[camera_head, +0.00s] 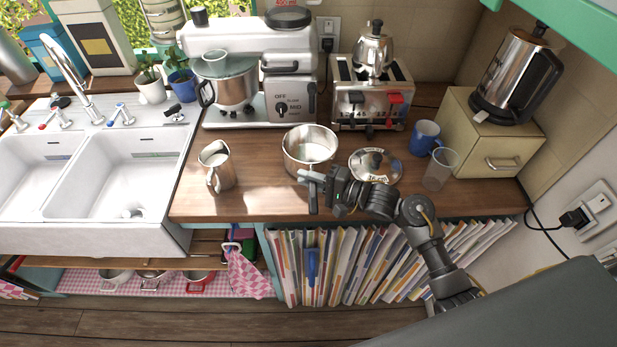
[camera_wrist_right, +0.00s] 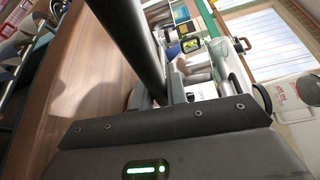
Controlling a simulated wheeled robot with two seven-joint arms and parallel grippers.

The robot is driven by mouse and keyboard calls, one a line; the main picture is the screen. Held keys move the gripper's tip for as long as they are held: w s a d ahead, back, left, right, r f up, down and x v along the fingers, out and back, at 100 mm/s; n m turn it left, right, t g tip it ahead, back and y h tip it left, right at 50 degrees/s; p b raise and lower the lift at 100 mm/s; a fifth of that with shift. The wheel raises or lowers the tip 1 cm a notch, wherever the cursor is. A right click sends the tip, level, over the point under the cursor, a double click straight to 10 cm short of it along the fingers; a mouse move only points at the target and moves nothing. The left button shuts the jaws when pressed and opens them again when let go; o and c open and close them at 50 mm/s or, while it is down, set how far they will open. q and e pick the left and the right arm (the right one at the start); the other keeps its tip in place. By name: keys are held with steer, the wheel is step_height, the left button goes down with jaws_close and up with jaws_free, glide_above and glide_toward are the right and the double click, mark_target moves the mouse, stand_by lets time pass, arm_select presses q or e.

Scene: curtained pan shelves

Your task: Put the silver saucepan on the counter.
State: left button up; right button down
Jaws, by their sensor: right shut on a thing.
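The silver saucepan (camera_head: 308,140) is upright at the wooden counter (camera_head: 260,205), in front of the stand mixer. Its base looks on or just above the counter; I cannot tell which. Its dark handle (camera_head: 313,198) points toward the counter's front edge. My right gripper (camera_head: 318,182) is shut on this handle, just in front of the pan. In the right wrist view the handle (camera_wrist_right: 128,40) runs as a thick dark bar into the jaws, and the pan's bowl is not clearly seen. My left gripper is not in view.
A silver lid (camera_head: 372,168) lies right of the pan, and a metal jug (camera_head: 217,167) stands left. A clear cup (camera_head: 439,170), blue mug (camera_head: 424,138), toaster (camera_head: 370,100) and mixer (camera_head: 245,75) stand around. Books (camera_head: 350,265) fill the shelf below. Some counter is free between jug and pan.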

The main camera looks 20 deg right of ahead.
steer(key=shift+f, duration=0.1)
stand_by(0.4)
steer(key=c, duration=1.3)
jaws_free()
steer(key=shift+f, duration=0.1)
steer(key=shift+f, duration=0.1)
steer(key=shift+c, duration=0.4)
steer(key=c, duration=0.3)
steer(key=shift+c, duration=0.2)
